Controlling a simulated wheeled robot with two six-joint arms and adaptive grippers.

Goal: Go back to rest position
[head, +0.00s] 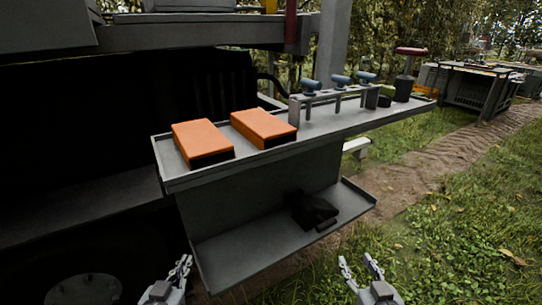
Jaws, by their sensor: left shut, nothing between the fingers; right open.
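My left gripper (183,268) is at the bottom edge of the head view, left of centre, in front of the lower shelf's left end. Its fingers are together with nothing between them. My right gripper (356,263) is at the bottom edge, right of centre, over the grass. Its fingers are spread and empty. Both grippers point up in the picture and touch nothing that I can see. Most of both arms is out of view.
A grey upper shelf (330,125) carries two orange boxes (203,138) (264,126) and a rack with blue-handled tools (340,80). A lower shelf (240,258) holds a black item (314,210). A dark machine stands left. Grass (450,240) is open at right; a table (470,85) stands far back.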

